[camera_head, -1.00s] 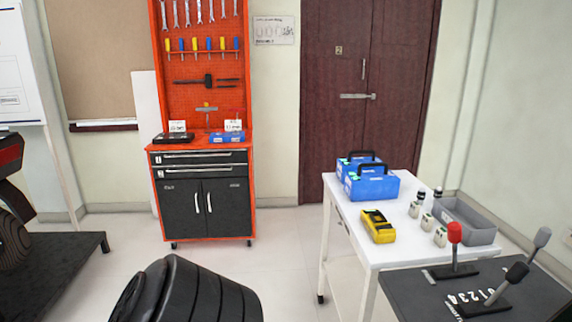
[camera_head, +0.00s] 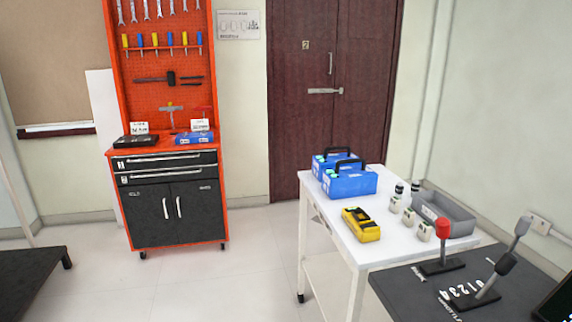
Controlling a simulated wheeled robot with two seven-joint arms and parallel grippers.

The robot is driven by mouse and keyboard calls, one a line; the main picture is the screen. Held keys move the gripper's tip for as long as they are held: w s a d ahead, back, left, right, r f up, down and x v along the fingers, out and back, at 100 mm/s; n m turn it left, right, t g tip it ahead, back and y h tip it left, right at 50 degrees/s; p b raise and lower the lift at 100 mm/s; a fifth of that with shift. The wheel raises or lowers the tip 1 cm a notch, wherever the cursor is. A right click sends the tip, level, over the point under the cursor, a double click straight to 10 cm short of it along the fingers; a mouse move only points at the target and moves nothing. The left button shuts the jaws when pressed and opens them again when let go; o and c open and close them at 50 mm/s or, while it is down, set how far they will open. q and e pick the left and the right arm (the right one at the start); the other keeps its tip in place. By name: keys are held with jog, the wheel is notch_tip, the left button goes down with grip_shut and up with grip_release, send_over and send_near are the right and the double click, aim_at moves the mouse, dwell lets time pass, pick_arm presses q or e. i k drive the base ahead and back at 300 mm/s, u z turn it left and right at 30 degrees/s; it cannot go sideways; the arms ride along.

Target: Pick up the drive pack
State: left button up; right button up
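Two blue box-shaped packs with black carrying handles stand side by side at the back of a white table (camera_head: 385,254) right of centre. The nearer blue pack (camera_head: 350,183) partly hides the farther blue pack (camera_head: 322,163). I cannot tell from a label which of them is the drive pack. A yellow and black device (camera_head: 361,225) lies in front of them on the same table. Neither of my grippers shows in the head view.
A grey open bin (camera_head: 452,217) and several small white and dark pieces stand on the table's right side. A dark bench with a red-knobbed lever (camera_head: 442,229) is in front at right. An orange tool cabinet (camera_head: 172,203) stands left. The floor between is clear.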

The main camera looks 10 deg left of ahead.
aim_at(320, 162)
jog(key=u, duration=0.55)
jog(key=k, duration=0.65)
jog(key=u, duration=0.9)
jog(key=i, duration=4.2)
jog(key=z, duration=1.55)
jog(key=i, duration=1.2)
jog(key=z, duration=1.25)
